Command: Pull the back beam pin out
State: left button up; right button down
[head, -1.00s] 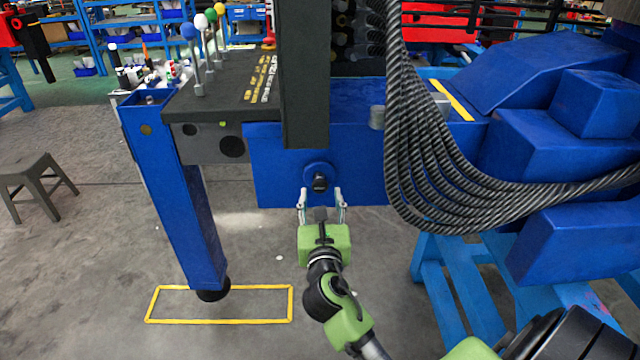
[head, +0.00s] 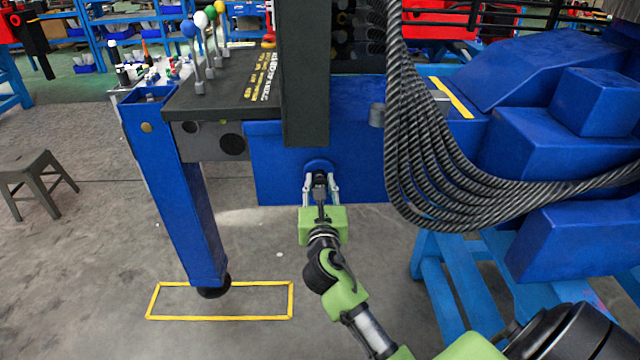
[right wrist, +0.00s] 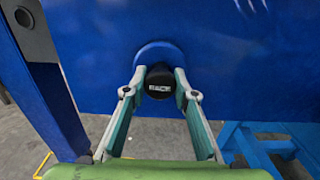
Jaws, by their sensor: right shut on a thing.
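The back beam pin shows as a dark round knob in the right wrist view (right wrist: 159,84), with white lettering on its end. It sits in a round blue boss on the blue beam (head: 270,180). In the head view the pin (head: 320,178) is partly covered by my right gripper (head: 320,186). My right gripper, also in the right wrist view (right wrist: 155,92), is shut on the pin, one fingertip on each side. The pin is still at the beam face; how deep it sits is hidden. My left gripper is not in view.
A dark upright column (head: 305,80) stands just above the pin. Thick black hoses (head: 425,150) hang to the right. A blue outrigger leg (head: 180,200) stands at left above a yellow floor rectangle (head: 220,318). The floor below the beam is open.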

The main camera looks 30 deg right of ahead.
jog(key=v, duration=0.2)
jog(key=p+v, duration=0.1)
jog(key=v, duration=0.1)
jog(key=shift+s+a+f, duration=0.2)
jog(key=shift+s, duration=0.05)
jog(key=c, duration=1.6)
grip_release()
jog(key=shift+s, duration=0.15)
jog(key=shift+r, duration=0.2)
jog(key=shift+s+a, duration=0.1)
jog(key=v, duration=1.2)
jog(key=shift+a, duration=0.1)
jog(key=shift+f, duration=0.1)
